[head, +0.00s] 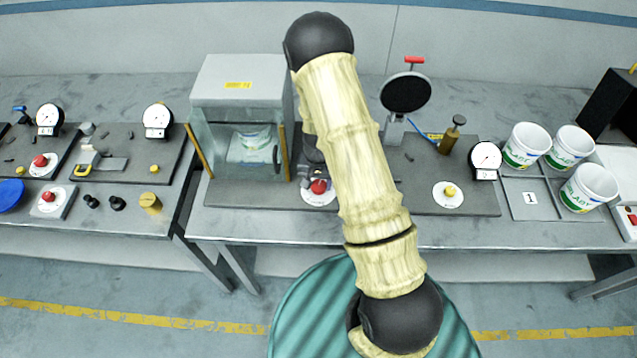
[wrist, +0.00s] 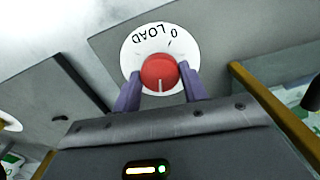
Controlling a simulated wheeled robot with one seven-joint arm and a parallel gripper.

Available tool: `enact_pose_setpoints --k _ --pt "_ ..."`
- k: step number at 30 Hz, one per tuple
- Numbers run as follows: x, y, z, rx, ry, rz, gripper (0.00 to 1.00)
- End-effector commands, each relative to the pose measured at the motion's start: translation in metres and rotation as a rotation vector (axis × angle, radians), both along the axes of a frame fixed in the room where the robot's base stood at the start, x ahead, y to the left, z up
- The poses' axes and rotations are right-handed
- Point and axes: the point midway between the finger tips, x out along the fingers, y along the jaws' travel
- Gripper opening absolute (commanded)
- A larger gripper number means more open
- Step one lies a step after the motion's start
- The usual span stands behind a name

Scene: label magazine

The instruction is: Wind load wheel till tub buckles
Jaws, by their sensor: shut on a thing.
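The load wheel is a red knob (wrist: 159,72) on a white round dial (wrist: 131,57) marked LOAD and 0. My gripper (wrist: 161,84) has its two purple fingers shut on the sides of the knob. A white line on the knob points toward the bottom of the wrist view. In the head view the red knob (head: 319,187) is beside the clear-walled press (head: 236,88), below my arm. A white and green tub (head: 251,138) stands inside the press behind the clear wall and looks upright; its fine shape is too small to judge. My arm hides most of my gripper there.
Another bench with gauges (head: 158,118) is at left.

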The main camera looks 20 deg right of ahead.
Motion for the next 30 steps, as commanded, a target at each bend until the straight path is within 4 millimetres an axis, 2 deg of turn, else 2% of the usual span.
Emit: enact_pose_setpoints --k 14,15,17,18,30 --pt "0.0009 0.0 0.001 0.0 -0.003 -0.021 0.2" --pt "0.0009 0.0 0.0009 0.0 -0.003 -0.021 0.51" --pt "0.0008 0.0001 0.0009 0.0 -0.002 -0.021 0.62" --pt "0.0007 0.0001 0.0008 0.0 -0.002 -0.021 0.65" --pt "0.0009 0.0003 0.0056 0.0 -0.003 -0.019 0.65"
